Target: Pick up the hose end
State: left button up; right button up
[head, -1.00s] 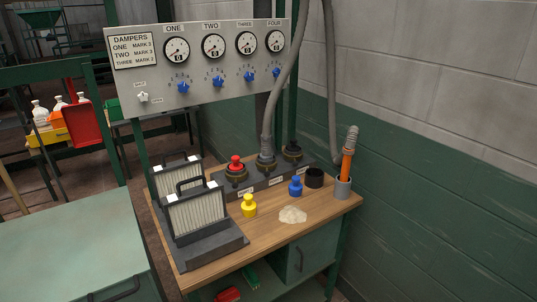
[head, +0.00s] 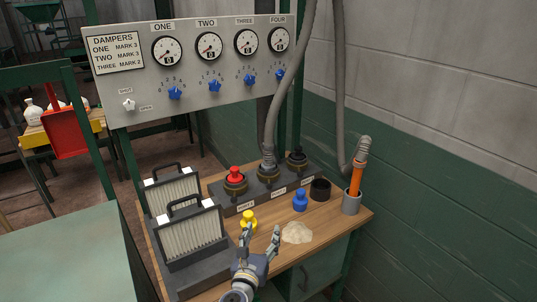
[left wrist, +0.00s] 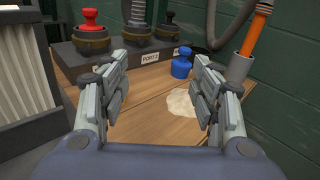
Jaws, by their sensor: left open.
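A grey hose (head: 339,90) hangs on the right and curves up at its bottom beside a grey ribbed piece (head: 363,148) on an orange tube (head: 356,180). The orange tube stands, slightly tilted, in a grey cup (head: 351,203) at the bench's right end; it also shows in the left wrist view (left wrist: 256,35). Another grey hose (head: 276,110) ends in the middle port (head: 268,174). My left gripper (head: 261,238) is open and empty above the bench front, left of and apart from both hoses. My right gripper is out of view.
On the wooden bench (head: 327,222) are a yellow plug (head: 249,220), a blue plug (head: 300,200), a black ring (head: 320,188) and a pale powder patch (head: 297,233). A red plug (head: 235,177) caps the left port. Filters (head: 192,236) stand left; the wall (head: 440,200) is right.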

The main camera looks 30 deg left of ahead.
aim_at(267, 166)
jog(key=i+j, duration=0.35)
jog(key=i, duration=0.15)
jog(key=i+j, duration=0.4)
jog(key=i, duration=0.05)
